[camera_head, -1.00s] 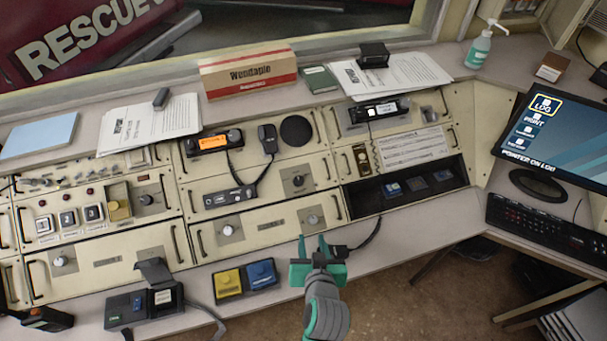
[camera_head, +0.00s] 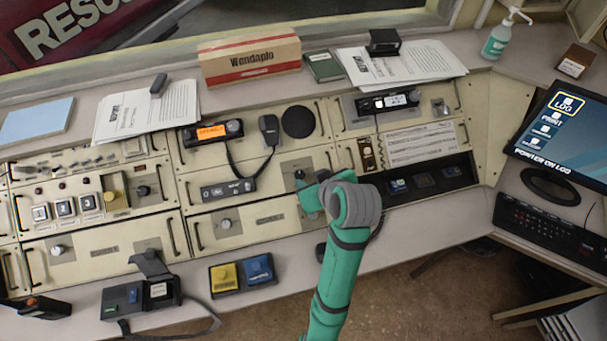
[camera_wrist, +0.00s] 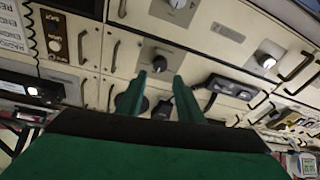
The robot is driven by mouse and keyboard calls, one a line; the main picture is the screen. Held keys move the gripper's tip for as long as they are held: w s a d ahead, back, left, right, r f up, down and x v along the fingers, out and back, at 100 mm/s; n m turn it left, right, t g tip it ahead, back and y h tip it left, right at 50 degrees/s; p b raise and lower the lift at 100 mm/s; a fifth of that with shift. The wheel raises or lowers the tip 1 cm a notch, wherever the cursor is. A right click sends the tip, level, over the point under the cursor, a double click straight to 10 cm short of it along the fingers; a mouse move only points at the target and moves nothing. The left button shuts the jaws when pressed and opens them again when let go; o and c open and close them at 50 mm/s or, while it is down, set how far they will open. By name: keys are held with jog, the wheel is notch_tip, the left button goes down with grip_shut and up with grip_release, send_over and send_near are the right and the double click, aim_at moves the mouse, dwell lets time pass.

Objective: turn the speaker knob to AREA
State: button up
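The speaker knob (camera_head: 299,175) is a dark knob on a grey square plate, below the round black speaker grille (camera_head: 298,122). My gripper (camera_head: 310,190) is in front of the plate and hides part of it in the head view. In the wrist view the knob (camera_wrist: 160,62) shows just beyond and between the two green fingertips (camera_wrist: 159,77). The fingers are open and apart, with nothing held. I cannot tell whether they touch the knob. The marks around the knob are too small to read.
The lower panel has pale knobs, one (camera_wrist: 266,61) clear in the wrist view. A handset (camera_head: 269,130) hangs left of the speaker grille. Panel handles (camera_wrist: 114,55) stand out nearby. A yellow and blue button box (camera_head: 241,276) sits on the front ledge.

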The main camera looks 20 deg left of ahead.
aim_at(301, 176)
jog(key=x, duration=0.8)
jog(key=shift+w, duration=0.15)
jog(key=shift+a+f, duration=0.15)
jog(key=shift+a, duration=0.05)
jog(key=shift+d, duration=0.1)
jog(key=c, duration=0.8)
